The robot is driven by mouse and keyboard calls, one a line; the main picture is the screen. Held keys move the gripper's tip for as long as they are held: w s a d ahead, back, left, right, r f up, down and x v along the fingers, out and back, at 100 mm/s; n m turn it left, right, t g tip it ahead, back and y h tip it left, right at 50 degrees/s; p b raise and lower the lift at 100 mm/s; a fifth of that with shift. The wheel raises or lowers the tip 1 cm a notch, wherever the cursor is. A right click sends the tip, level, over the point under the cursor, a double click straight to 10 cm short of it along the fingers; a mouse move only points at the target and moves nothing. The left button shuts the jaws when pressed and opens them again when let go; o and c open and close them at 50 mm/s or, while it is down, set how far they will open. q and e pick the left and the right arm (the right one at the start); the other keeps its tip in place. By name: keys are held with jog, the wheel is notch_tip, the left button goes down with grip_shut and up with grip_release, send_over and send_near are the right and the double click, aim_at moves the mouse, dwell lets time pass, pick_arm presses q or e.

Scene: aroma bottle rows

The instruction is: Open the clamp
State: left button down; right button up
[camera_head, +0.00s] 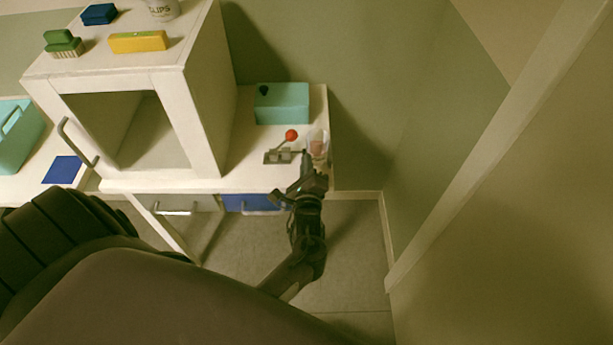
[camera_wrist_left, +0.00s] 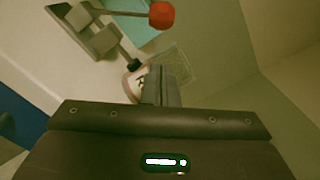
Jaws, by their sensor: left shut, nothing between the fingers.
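The clamp (camera_head: 278,156) is a small grey metal toggle clamp on the right end of the white counter. Its lever ends in a red ball knob (camera_head: 291,135), raised above the base. In the left wrist view the clamp (camera_wrist_left: 95,38) is at the upper left and its red knob (camera_wrist_left: 161,14) at the top. A dark-tipped rod reaches from the clamp toward a clear container (camera_head: 318,146) with something pinkish in it. My left gripper (camera_head: 306,160) is shut and empty, just right of the clamp and close to the container. In the wrist view its fingers (camera_wrist_left: 161,84) overlap the container.
A teal box (camera_head: 285,104) stands behind the clamp. A white open-fronted cabinet (camera_head: 205,90) rises to the left, with a brush, a yellow block and a blue block on top. Drawers with handles (camera_head: 262,211) sit under the counter edge. A wall is at the right.

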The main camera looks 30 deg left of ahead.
aim_at(285, 141)
pick_arm(q)
jog(key=shift+w+a+r+p, duration=0.3)
jog(key=shift+a+r, duration=0.05)
jog(key=shift+a, duration=0.2)
jog(key=shift+w+a+r+p, duration=0.25)
jog(key=shift+a+r+p, duration=0.1)
jog(key=shift+a, duration=0.2)
jog(key=shift+w+a+r, duration=0.15)
jog(key=shift+a+r, duration=0.05)
jog(key=shift+a, duration=0.45)
